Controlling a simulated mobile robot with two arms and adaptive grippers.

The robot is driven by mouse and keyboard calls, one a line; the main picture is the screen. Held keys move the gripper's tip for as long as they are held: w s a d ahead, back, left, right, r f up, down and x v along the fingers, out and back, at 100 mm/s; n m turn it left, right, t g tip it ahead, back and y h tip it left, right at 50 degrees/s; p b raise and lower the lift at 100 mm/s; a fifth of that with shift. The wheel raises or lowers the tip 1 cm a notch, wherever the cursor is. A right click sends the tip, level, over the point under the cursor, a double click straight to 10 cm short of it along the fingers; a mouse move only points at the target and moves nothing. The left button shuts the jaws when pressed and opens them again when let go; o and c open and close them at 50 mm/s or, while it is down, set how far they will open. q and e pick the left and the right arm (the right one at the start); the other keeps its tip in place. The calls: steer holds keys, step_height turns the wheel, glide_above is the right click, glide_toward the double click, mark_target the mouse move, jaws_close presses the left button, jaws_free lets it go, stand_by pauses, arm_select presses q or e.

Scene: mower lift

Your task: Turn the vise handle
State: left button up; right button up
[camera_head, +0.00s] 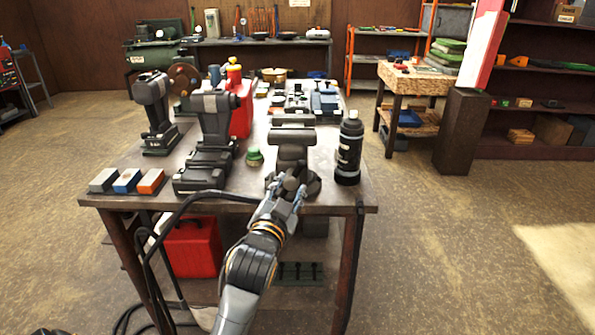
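A dark grey vise (292,142) is mounted at the front edge of the workbench (330,200). Its screw end and handle (290,184) face me, low at the front of the vise; the handle's bar is small and partly hidden by my fingers.
A black bottle (349,148) stands close right of the vise. A small green-topped object (254,157) and a dark power tool (212,140) stand to its left. Colored blocks (127,181) lie at the left front corner. A red case (193,246) sits below. Floor to the right is clear.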

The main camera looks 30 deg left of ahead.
mark_target(297, 173)
arm_select(q)
steer(key=x, duration=0.7)
steer(key=shift+w+p, duration=0.3)
jaws_close()
